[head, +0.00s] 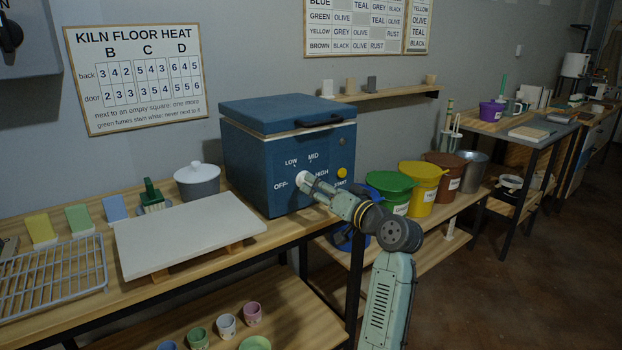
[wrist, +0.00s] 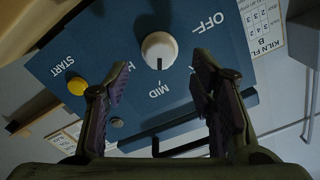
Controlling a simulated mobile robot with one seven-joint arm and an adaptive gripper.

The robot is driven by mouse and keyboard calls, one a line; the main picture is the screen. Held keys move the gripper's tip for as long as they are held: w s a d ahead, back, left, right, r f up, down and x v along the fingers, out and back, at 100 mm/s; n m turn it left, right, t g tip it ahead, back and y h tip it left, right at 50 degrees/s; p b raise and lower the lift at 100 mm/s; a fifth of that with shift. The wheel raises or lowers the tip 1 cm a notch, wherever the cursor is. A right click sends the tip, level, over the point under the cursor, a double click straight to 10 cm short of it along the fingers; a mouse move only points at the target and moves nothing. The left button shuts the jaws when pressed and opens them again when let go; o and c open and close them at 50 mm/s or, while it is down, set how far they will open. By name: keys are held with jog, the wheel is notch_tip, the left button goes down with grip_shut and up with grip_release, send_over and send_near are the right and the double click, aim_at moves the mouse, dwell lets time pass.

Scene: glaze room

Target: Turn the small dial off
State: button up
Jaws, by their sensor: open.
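A round white dial (wrist: 159,50) sits on the front of the blue kiln (head: 245,165). In the wrist view, which is upside down, its dark pointer line points to MID. OFF is printed to the upper right of the dial there. In the head view the dial (head: 303,177) is partly covered by my gripper (head: 310,183), which is close in front of the panel. In the wrist view my gripper (wrist: 162,74) is open and empty, its fingertips apart on either side of the dial's line; I cannot tell whether either touches it.
A yellow START button (wrist: 77,87) is beside the dial; it also shows in the head view (head: 342,172). A white slab (head: 185,235) and a lidded pot (head: 197,182) stand left of the kiln. Several colored buckets stand right. A grey wall box with a black knob (head: 9,36) is upper left.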

jog(key=shift+p+x, duration=0.4)
jog(key=shift+x, duration=1.8)
jog(key=shift+c, duration=0.2)
jog(key=c, duration=1.1)
